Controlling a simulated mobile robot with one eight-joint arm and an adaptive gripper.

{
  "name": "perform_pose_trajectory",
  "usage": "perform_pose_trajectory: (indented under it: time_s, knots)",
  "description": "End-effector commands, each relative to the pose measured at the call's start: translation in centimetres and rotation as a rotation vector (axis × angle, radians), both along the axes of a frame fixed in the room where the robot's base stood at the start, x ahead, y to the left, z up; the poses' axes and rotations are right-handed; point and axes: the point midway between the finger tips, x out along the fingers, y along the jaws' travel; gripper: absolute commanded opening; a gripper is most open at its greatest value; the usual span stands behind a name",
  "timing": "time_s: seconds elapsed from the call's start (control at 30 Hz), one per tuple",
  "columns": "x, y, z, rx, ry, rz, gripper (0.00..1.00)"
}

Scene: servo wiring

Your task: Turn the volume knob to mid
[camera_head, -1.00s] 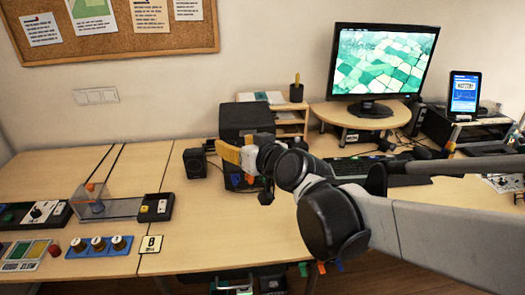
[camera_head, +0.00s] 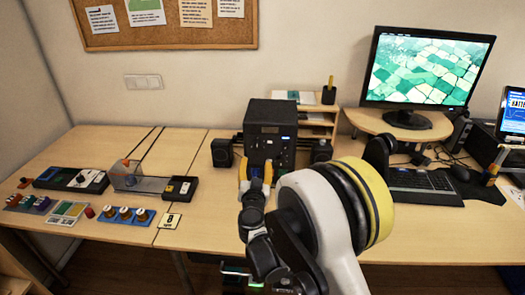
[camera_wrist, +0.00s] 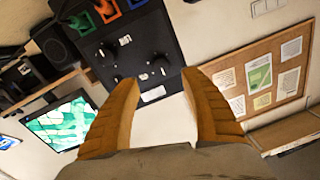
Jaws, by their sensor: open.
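A black box (camera_head: 270,132) with knobs and coloured sockets on its front stands on the table between two small speakers. In the wrist view its dark front panel (camera_wrist: 138,28) fills the upper middle, tilted. It carries a dark knob (camera_wrist: 161,64) and another dark knob (camera_wrist: 106,54). The labels are too small to read, so I cannot tell which is the volume knob or where it points. My gripper (camera_head: 256,171) is open and empty, in front of the box's lower part. In the wrist view its yellow fingers (camera_wrist: 158,80) are spread below the panel, apparently apart from it.
Speakers stand left (camera_head: 222,152) and right (camera_head: 321,151) of the box. A monitor (camera_head: 425,68) and keyboard (camera_head: 425,187) are at the right. Control panels, including a blue three-knob block (camera_head: 125,215), lie at the left. Bare tabletop (camera_head: 205,190) lies left of my gripper.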

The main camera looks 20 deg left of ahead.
Motion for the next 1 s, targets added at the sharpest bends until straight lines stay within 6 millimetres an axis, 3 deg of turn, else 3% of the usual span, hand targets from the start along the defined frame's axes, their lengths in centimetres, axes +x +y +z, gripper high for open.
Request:
perform_pose_trajectory:
  time_s: [0.2,0.4,0.83,0.87,1.0]
  knots:
    - [4.4,1.3,-0.3,0.000,-0.001,-0.001,0.54]
    - [7.4,2.2,-0.2,0.000,-0.001,-0.001,0.54]
    - [8.6,2.6,0.1,0.000,-0.001,0.001,0.54]
    - [8.6,2.6,0.1,0.000,-0.001,0.001,0.49]
    - [8.6,2.6,0.1,0.000,-0.001,0.001,0.06]
